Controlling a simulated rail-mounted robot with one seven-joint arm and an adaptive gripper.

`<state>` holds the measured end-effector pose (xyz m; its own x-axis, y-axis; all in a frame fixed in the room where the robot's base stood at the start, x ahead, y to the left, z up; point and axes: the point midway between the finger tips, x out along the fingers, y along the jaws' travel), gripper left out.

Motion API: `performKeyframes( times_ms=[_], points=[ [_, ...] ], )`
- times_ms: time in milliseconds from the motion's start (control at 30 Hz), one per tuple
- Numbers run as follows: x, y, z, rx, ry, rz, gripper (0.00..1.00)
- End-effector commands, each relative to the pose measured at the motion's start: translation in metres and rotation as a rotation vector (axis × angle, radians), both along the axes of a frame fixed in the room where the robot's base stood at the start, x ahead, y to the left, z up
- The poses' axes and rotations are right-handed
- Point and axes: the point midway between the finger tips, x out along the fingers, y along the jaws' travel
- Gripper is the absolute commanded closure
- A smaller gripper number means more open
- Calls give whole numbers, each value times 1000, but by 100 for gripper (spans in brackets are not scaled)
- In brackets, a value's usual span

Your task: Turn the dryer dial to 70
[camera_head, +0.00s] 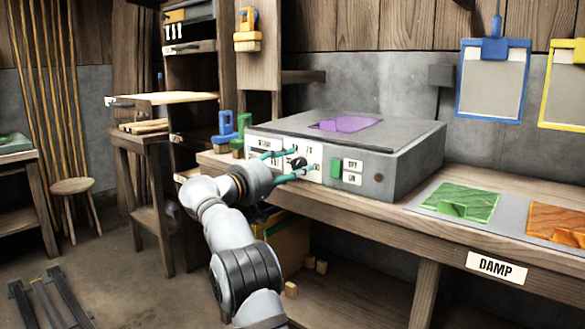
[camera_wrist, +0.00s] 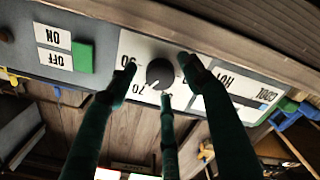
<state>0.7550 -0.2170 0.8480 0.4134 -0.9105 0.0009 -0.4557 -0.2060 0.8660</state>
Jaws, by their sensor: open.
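The dryer (camera_head: 405,160) is a grey box on the workbench, with labels and a green switch on its front. Its round black dial (camera_wrist: 160,73) sits on a white plate in the wrist view, which shows the panel upside down. A small light mark on the dial seems to point toward the 70 side, but I cannot tell exactly. My gripper (camera_head: 292,161) is open, its teal fingers on either side of the dial (camera_head: 298,163). I cannot tell whether they touch it.
A purple mould (camera_head: 346,124) lies on the dryer's top. Green (camera_head: 460,202) and orange (camera_head: 557,222) moulds lie on the bench at right, above a DAMP sign (camera_head: 497,267). Blue (camera_head: 493,85) and yellow frames hang on the wall.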

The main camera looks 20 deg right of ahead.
Motion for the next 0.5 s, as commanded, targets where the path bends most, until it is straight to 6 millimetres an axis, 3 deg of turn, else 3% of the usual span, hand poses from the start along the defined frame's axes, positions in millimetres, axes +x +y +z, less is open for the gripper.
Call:
performKeyframes(
  times_ms=[267,500],
  points=[
    [-7,19,0,1,1,4,50],
    [-28,66,0,1,0,4,50]
  ],
)
